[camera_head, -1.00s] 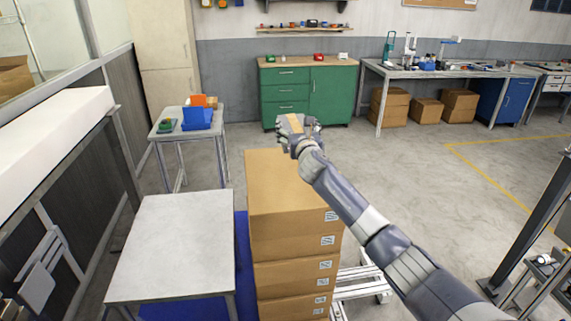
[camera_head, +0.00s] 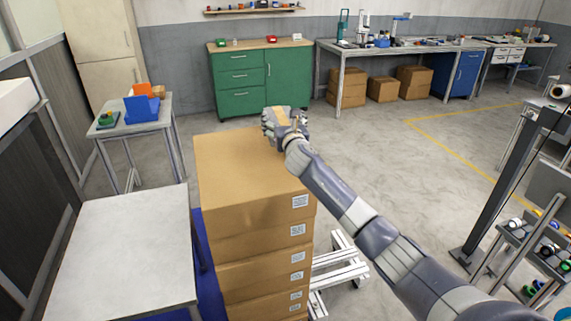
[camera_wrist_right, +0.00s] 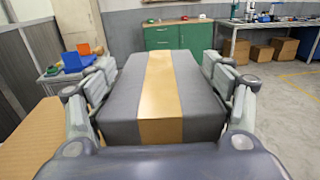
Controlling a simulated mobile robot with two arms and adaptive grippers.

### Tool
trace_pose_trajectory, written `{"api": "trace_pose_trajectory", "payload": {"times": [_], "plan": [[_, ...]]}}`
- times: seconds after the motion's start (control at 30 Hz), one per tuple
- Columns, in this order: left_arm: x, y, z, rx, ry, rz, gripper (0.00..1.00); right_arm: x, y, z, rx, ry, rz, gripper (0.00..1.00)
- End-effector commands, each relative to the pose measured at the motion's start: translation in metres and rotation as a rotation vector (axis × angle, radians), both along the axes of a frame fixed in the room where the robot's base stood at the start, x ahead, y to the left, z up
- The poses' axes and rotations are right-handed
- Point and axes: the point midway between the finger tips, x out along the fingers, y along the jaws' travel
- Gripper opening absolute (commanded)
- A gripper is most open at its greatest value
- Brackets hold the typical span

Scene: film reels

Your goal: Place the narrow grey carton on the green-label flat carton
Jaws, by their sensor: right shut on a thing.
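My right gripper (camera_head: 285,125) is shut on the narrow grey carton (camera_wrist_right: 115,104), a grey box with a tan stripe along its top. In the right wrist view the fingers press on both its sides, and it lies level. In the head view the hand mostly hides the carton, near the far right corner of the tall carton stack (camera_head: 245,165). I cannot tell any gap between them in height. I cannot make out a flat carton with a green label in these views. My left gripper is not in view.
A bare grey table (camera_head: 125,245) stands left of the stack. A small table (camera_head: 133,130) behind it bears a blue bin (camera_head: 142,108). A green cabinet (camera_head: 260,80) and a workbench (camera_head: 405,47) line the back wall.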

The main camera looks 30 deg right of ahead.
Motion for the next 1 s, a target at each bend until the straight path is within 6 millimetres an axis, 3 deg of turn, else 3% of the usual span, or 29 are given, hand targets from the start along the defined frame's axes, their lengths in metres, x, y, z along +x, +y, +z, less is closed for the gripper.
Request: {"api": "trace_pose_trajectory", "payload": {"times": [0.2,0.4,0.63,0.87,1.0], "plan": [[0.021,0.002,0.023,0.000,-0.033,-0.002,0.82,-0.038,0.015,0.003,-0.001,-0.004,0.006,0.34],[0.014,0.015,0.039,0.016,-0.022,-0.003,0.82,-0.079,0.028,-0.001,0.001,-0.002,0.006,0.34],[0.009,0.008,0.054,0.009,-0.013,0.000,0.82,-0.124,0.043,-0.005,0.001,-0.003,0.005,0.34],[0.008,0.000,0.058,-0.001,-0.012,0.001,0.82,-0.143,0.049,-0.009,-0.001,-0.005,0.003,0.34],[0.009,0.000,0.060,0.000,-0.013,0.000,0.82,-0.144,0.049,-0.027,0.004,0.000,0.002,0.34]]}}
